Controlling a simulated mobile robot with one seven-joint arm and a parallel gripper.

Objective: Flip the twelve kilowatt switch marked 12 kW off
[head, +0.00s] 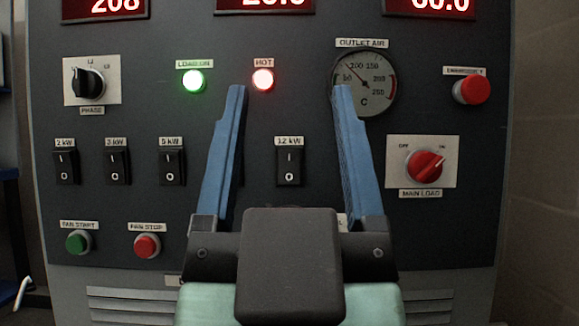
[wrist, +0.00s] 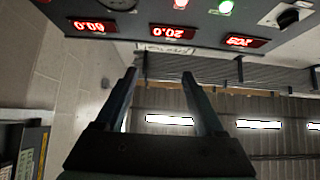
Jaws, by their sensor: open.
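The 12 kW switch (head: 289,166) is a black rocker marked I at the top and O at the bottom, below its label (head: 289,141) on the dark panel. In the head view it shows between the two blue fingers of my gripper (head: 288,92). The fingers are wide apart and nothing is between them. I cannot tell from the picture how far they are from the panel. In the wrist view my gripper (wrist: 160,72) is also open and empty, and the 12 kW switch is not in that view. The rocker's position is too small to tell.
Switches for 2 kW (head: 66,166), 3 kW (head: 117,166) and 5 kW (head: 172,166) stand to the left. A red main load knob (head: 426,165) and red emergency button (head: 474,90) are to the right. The outlet air gauge (head: 378,88) is partly behind the right finger. Load on and hot lamps glow.

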